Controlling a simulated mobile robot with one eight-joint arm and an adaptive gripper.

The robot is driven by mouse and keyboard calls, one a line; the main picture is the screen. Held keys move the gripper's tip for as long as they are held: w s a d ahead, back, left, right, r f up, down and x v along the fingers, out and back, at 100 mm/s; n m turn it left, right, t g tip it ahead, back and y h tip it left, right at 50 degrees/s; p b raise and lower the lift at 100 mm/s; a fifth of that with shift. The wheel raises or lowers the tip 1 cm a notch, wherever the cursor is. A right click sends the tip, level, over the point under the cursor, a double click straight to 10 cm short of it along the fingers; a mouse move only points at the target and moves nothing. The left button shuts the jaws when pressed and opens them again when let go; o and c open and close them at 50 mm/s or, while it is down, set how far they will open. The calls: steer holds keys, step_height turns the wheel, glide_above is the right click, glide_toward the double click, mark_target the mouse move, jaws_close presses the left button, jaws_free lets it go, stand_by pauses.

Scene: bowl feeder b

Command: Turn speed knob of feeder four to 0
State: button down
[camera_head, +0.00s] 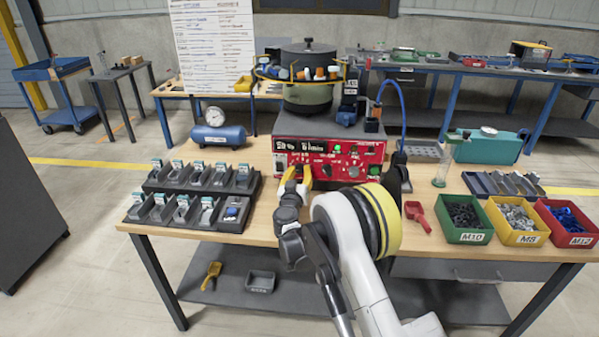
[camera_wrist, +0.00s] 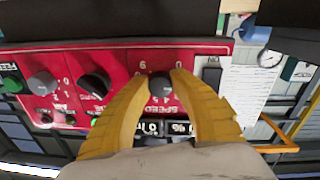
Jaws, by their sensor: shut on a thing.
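The feeder's red control box (camera_head: 282,143) stands at the back of the wooden bench, with a dark bowl (camera_head: 306,97) on top. In the wrist view the red panel (camera_wrist: 196,56) appears upside down, with several knobs. My gripper (camera_head: 297,177) is at the lower left of the panel. In the wrist view its yellow fingers (camera_wrist: 158,90) are shut on a black knob (camera_wrist: 160,85) with "SPEED" printed by it. Scale digits, including 0 and 6, show around this knob. I cannot read its pointer. In the head view the knob is hidden by my gripper.
Other knobs sit close by on the panel: a black one (camera_wrist: 93,84) and a grey one (camera_wrist: 42,83). A black tray rack (camera_head: 243,187) is to the left. Red, yellow and green (camera_head: 470,237) bins stand at the right. A red scoop (camera_head: 417,214) lies near my arm.

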steer(key=n, duration=0.5)
steer(key=shift+n, duration=0.3)
steer(key=shift+d+n+y, duration=0.1)
steer(key=shift+n+y, duration=0.2)
steer(key=shift+n, duration=1.9)
steer(key=c, duration=1.1)
jaws_free()
steer(key=s, duration=1.2)
steer(key=shift+a+f, duration=0.25)
steer(key=shift+a, duration=0.05)
